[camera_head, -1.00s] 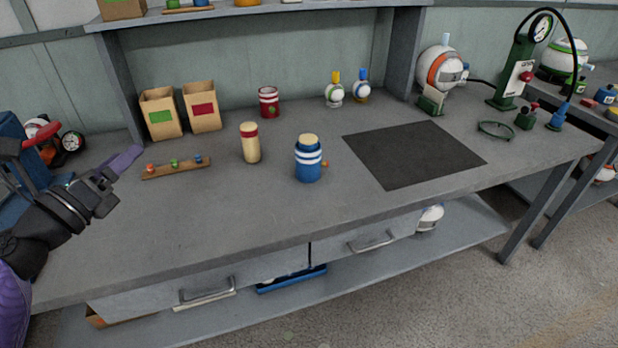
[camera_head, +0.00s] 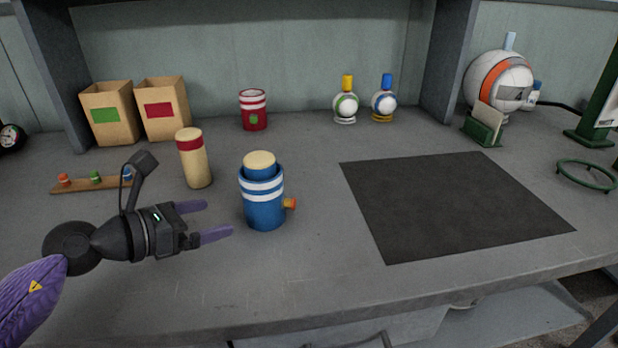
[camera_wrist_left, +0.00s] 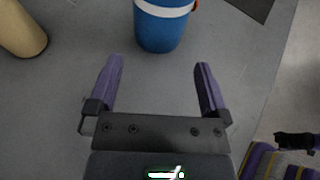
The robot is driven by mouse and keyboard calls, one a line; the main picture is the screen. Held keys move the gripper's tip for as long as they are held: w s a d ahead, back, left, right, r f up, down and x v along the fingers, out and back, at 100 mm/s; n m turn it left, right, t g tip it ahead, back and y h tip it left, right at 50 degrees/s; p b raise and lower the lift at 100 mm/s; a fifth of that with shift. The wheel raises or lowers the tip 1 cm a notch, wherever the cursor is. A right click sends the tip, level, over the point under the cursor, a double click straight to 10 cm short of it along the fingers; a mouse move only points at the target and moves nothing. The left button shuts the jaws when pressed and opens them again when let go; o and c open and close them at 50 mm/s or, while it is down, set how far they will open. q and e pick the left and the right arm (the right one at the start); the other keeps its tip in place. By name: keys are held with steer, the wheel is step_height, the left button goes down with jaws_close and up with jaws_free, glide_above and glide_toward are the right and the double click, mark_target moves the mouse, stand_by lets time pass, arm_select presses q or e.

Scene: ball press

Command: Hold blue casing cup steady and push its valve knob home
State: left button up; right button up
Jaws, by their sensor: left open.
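The blue casing cup (camera_head: 263,210) with white bands stands upright on the bench, a cream plug (camera_head: 260,161) in its top. An orange valve knob (camera_head: 290,204) sticks out of its right side. My left gripper (camera_head: 218,220) is open and empty, just left of the cup, its purple fingers pointing at it. In the left wrist view the cup (camera_wrist_left: 160,32) stands ahead of the gap between the open fingers (camera_wrist_left: 158,82), apart from them; its top is out of frame.
A cream cylinder with a red band (camera_head: 194,160) stands behind my left gripper. A wooden strip with coloured knobs (camera_head: 80,187) lies at left. The dark mat (camera_head: 450,205) at right is bare.

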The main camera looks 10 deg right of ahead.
mark_target(246, 208)
arm_select(q)
steer(key=b+x, duration=0.3)
steer(key=x, duration=0.6)
steer(key=shift+f, duration=0.15)
steer(key=shift+w+d+b, duration=0.2)
steer(key=shift+b, duration=0.15)
steer(key=shift+w+d, duration=0.15)
arm_select(e)
steer(key=f, duration=0.1)
steer(key=s+f, duration=0.1)
steer(key=f, duration=0.1)
steer(key=shift+s+a+f, duration=0.15)
steer(key=shift+s+a, duration=0.15)
steer(key=shift+a, duration=0.05)
steer(key=shift+d, duration=0.1)
arm_select(q)
steer(key=c, duration=0.5)
steer(key=o, duration=0.5)
arm_select(e)
steer(key=shift+w, duration=0.1)
steer(key=shift+a, duration=0.35)
